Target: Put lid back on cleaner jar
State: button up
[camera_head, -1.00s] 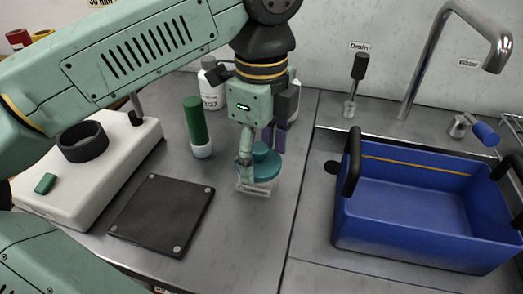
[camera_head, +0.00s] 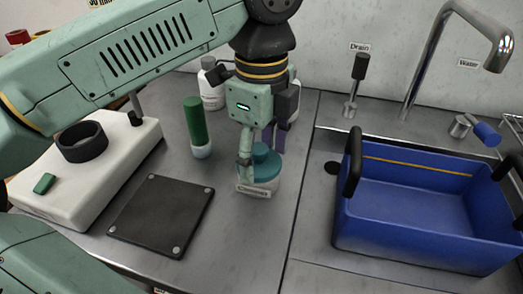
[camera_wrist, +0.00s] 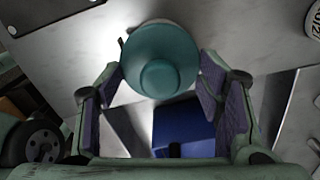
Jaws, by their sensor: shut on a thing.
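The teal lid (camera_head: 264,168) with its raised round knob is at the top of the cleaner jar (camera_head: 268,187), a small pale jar with a "Cleaner" label facing the front. The jar stands upright on the steel counter. My gripper (camera_head: 258,153) points down over it, with its fingers shut on the lid at either side of the knob. In the wrist view the lid (camera_wrist: 160,55) shows between the fingertips of my gripper (camera_wrist: 160,78) and hides most of the jar. I cannot tell whether the lid is fully seated.
A green-capped bottle (camera_head: 196,127) stands left of the jar, and a white bottle (camera_head: 211,88) behind. A black square plate (camera_head: 160,215) and a white device (camera_head: 105,160) lie left. A blue bin (camera_head: 400,235) stands right. The counter in front of the jar is clear.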

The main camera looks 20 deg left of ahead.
jog(key=o, duration=0.9)
jog(key=shift+o, duration=0.2)
jog(key=o, duration=0.4)
jog(key=shift+c, duration=0.2)
